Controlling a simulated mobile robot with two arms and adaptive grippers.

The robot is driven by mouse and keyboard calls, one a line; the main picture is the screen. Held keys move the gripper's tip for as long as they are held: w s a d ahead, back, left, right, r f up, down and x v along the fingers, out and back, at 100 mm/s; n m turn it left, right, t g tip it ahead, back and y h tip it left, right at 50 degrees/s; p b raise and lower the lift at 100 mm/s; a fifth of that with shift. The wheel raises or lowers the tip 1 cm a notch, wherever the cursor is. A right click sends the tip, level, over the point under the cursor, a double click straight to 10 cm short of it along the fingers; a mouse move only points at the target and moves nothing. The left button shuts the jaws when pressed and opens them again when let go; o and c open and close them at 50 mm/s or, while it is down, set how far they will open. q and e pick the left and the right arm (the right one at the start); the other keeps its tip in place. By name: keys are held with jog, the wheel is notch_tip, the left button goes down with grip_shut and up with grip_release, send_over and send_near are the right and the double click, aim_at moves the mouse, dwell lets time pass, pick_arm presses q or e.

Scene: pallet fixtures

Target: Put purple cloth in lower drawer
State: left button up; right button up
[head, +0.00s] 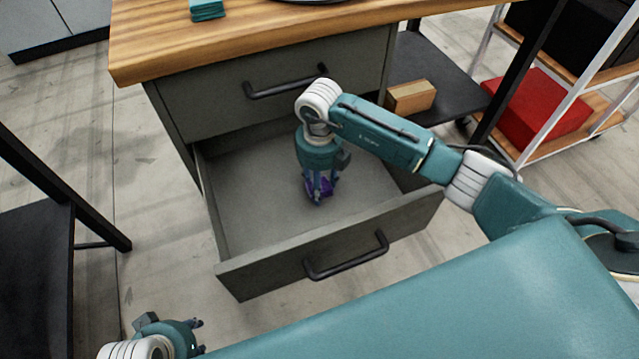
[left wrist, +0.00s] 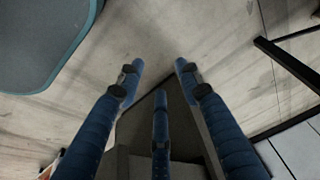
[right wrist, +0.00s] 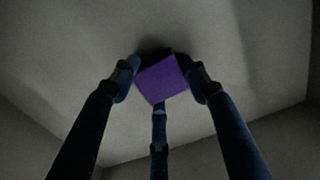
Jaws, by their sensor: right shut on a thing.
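The lower drawer (head: 250,210) of the grey cabinet is pulled open and its floor is bare apart from my gripper. My right gripper (head: 319,196) reaches down into it, shut on the purple cloth (head: 326,185), near the middle of the drawer. In the right wrist view the cloth (right wrist: 162,79) looks like a folded purple block between the fingertips, close to the drawer floor; whether it touches the floor I cannot tell. My left gripper (head: 200,338) is open and empty at the bottom left, and its spread fingers (left wrist: 160,85) show in the left wrist view.
The upper drawer (head: 240,95) is shut above the open one. The wooden top (head: 160,45) holds a teal folded item (head: 207,9). A cardboard box (head: 410,97) sits on a dark shelf at the right, with a red box (head: 535,110) beyond. A black frame (head: 60,190) stands at the left.

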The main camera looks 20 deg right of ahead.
jog(key=shift+f, duration=0.1)
pick_arm(q)
jog(key=shift+r, duration=0.2)
pick_arm(e)
jog(key=o, duration=1.1)
pick_arm(q)
jog(key=shift+r, duration=0.1)
pick_arm(e)
notch_tip(320, 180, up, 8)
jog(key=shift+f+p, duration=0.1)
jog(key=shift+p, duration=0.65)
pick_arm(q)
jog(key=x, duration=0.2)
jog(key=s+x, duration=0.1)
jog(key=x, duration=0.2)
jog(key=shift+f, duration=0.45)
jog(key=shift+s, duration=0.1)
